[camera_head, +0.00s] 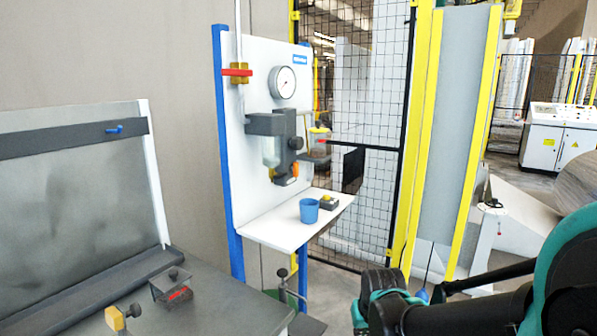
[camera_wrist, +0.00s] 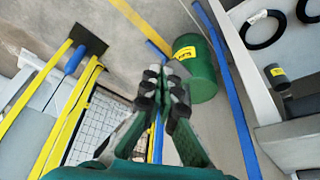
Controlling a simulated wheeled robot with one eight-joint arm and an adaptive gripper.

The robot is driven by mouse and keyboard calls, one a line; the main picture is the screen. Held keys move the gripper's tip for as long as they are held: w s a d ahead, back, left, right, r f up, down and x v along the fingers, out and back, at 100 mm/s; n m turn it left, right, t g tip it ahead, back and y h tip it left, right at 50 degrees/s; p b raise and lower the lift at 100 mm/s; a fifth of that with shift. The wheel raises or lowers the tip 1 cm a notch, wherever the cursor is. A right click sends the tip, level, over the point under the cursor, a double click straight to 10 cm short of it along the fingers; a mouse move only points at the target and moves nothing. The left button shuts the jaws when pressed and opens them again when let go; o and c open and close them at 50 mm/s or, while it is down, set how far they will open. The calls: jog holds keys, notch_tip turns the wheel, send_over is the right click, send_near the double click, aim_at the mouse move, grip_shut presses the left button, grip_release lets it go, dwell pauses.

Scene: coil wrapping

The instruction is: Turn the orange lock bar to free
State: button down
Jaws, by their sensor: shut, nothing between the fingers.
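A small orange piece (camera_head: 294,171), which looks like the lock bar, sits low on the grey unit (camera_head: 268,125) on the white upright panel (camera_head: 262,52). It is small here, and I cannot tell its exact angle. My gripper (camera_head: 374,285) is at the lower right of the head view, below and to the right of the unit and well apart from it. In the wrist view my gripper (camera_wrist: 163,80) has its fingertips together, with nothing between them. The orange piece does not show in the wrist view.
A white shelf (camera_head: 275,235) below the unit carries a blue cup (camera_head: 309,211). A grey bench (camera_head: 215,290) is at left, a yellow-edged post (camera_head: 420,130) at right. A green cylinder (camera_wrist: 203,82) lies beyond my fingertips.

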jog(key=c, duration=2.1)
grip_release()
jog(key=o, duration=0.5)
jog(key=w+a+r+m+y, duration=0.1)
jog(key=w+r+m, duration=0.1)
jog(key=w+a+r+m+y, duration=0.2)
jog(key=w+m, duration=0.1)
jog(key=w+a+r+m+y, duration=0.1)
jog(key=w+a+r+m, duration=0.1)
jog(key=w, duration=0.1)
jog(key=shift+w+a, duration=0.15)
jog(key=shift+o, duration=0.2)
jog(key=m+t+y, duration=0.6)
jog(key=m+y, duration=0.5)
jog(key=m, duration=0.7)
send_near(298, 166)
jog(key=x, duration=0.9)
jog(key=shift+w+a+f, duration=0.1)
jog(key=shift+w, duration=0.05)
grip_shut()
